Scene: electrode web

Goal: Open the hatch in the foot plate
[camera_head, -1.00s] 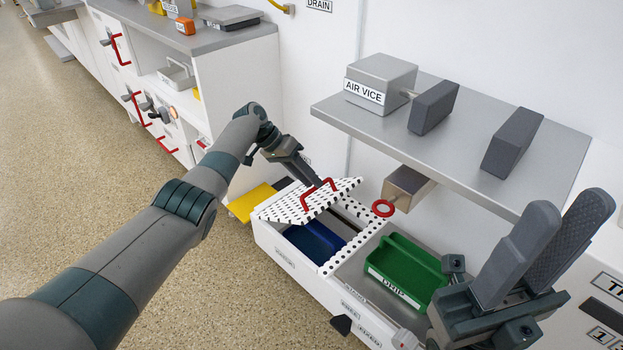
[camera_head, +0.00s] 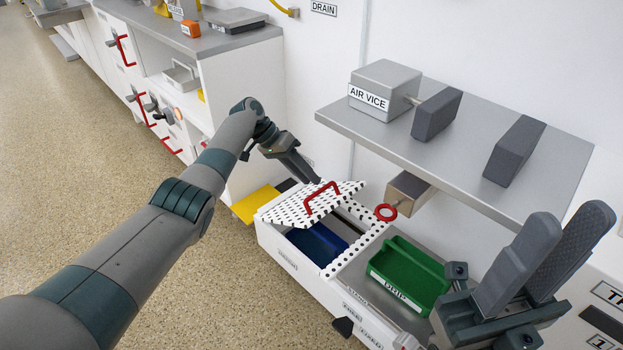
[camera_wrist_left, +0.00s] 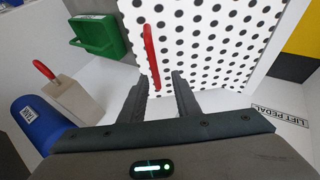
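The hatch (camera_head: 290,212) is a white panel with black dots and a red bar handle (camera_head: 322,198). It stands tilted up, partly open, over a white box in the foot plate (camera_head: 335,265). A blue bin (camera_head: 318,241) shows in the opening below. My left gripper (camera_head: 316,181) is at the handle's upper end. In the left wrist view its fingers (camera_wrist_left: 158,85) are spread, with the lower end of the red handle (camera_wrist_left: 152,57) in line with the gap, apparently not clamped. The dotted hatch (camera_wrist_left: 215,45) fills the view beyond. My right gripper (camera_head: 572,228) is open and empty at the right.
A green drip tray (camera_head: 410,272) sits right of the opening. A red ring (camera_head: 386,212) on a block hangs under the grey shelf (camera_head: 460,150), which bears the air vice (camera_head: 385,85). A yellow plate (camera_head: 257,203) lies left of the box. Open floor is at left.

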